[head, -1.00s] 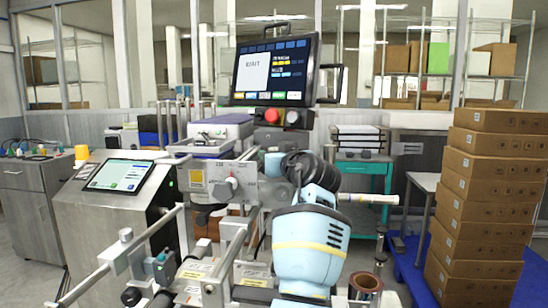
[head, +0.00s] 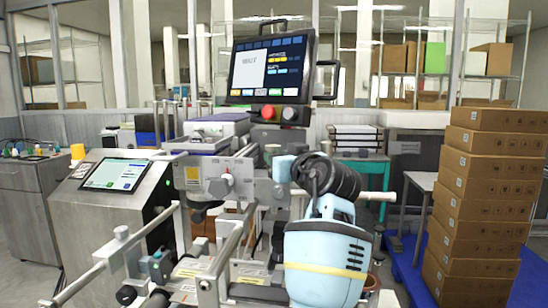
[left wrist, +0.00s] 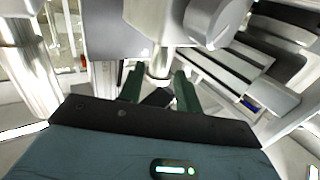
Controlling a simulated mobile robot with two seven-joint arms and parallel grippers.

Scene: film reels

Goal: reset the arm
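My light-blue arm (head: 325,262) rises from the bottom centre of the head view in front of the machine. Its black joint (head: 338,178) is bent at the machine's right side; I cannot tell from this view which arm it is. In the left wrist view my left gripper (left wrist: 158,92) has two dark green fingers standing apart, with nothing visibly held. A metal roller end and a dark piece show beyond and between them. No gripper fingers can be made out in the head view. My right gripper is not seen.
A monitor (head: 270,70) stands above. A touch panel (head: 115,174) is at left. Stacked cartons (head: 485,215) stand at right on a blue pallet. A brown reel (head: 373,283) is partly hidden behind my arm.

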